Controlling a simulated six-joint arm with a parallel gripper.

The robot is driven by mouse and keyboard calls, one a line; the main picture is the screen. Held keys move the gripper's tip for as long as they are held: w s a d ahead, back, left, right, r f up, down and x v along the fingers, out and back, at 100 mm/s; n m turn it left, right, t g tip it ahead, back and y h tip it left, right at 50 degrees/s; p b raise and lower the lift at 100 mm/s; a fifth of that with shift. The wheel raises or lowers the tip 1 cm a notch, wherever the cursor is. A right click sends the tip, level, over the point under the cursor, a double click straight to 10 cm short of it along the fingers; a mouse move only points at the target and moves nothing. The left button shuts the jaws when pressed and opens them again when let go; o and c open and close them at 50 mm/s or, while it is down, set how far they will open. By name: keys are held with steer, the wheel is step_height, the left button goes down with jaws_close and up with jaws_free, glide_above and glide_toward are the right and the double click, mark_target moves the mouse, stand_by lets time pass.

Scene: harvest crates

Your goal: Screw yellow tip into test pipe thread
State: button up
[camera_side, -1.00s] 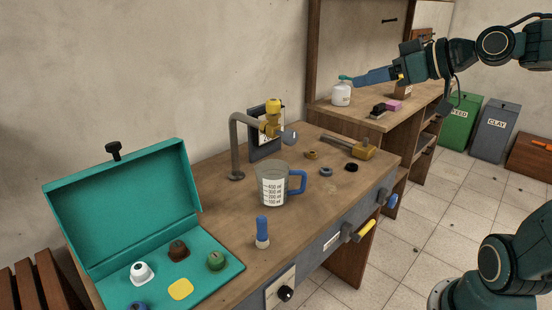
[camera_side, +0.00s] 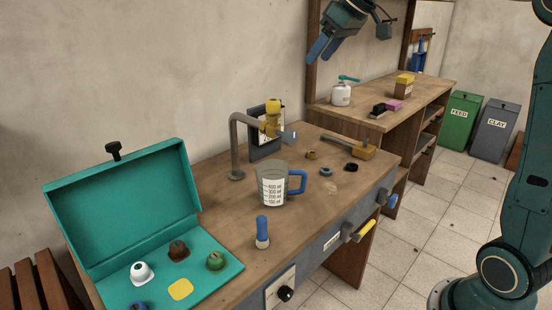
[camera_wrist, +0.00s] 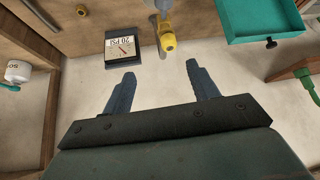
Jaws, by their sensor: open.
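The bent grey test pipe (camera_side: 235,150) rises from the front bench and ends in a brass fitting (camera_side: 270,124). A yellow tip (camera_side: 273,104) is on top of this fitting; I cannot tell how far it is threaded. The fitting end also shows yellow in the wrist view (camera_wrist: 168,42). A yellow slot (camera_side: 181,289) in the teal case is empty. My gripper (camera_side: 318,50) is open and empty, high above and to the right of the pipe. In the wrist view its two fingers (camera_wrist: 160,76) are spread below the yellow piece, apart from it.
The open teal case (camera_side: 120,215) holds white, brown, green and blue tips. A measuring jug (camera_side: 270,185) stands before the pipe, a gauge (camera_side: 262,148) behind it. Small rings and a brass-headed tool (camera_side: 362,152) lie to the right. A spray bottle (camera_side: 341,94) stands on the back bench.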

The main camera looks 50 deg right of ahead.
mark_target(273, 100)
steer(key=w+a+g+h, duration=0.1)
steer(key=w+a+g, duration=0.1)
steer(key=w, duration=0.3)
steer(key=shift+w+a+r+m, duration=0.25)
steer(key=shift+w+a+m, duration=0.05)
steer(key=shift+a, duration=0.6)
steer(key=shift+f, duration=0.1)
steer(key=shift+x, duration=6.85)
steer(key=shift+d, duration=0.1)
steer(key=c, duration=1)
steer(key=shift+c, duration=0.2)
steer(key=shift+m+h, duration=0.4)
steer(key=shift+m, duration=0.5)
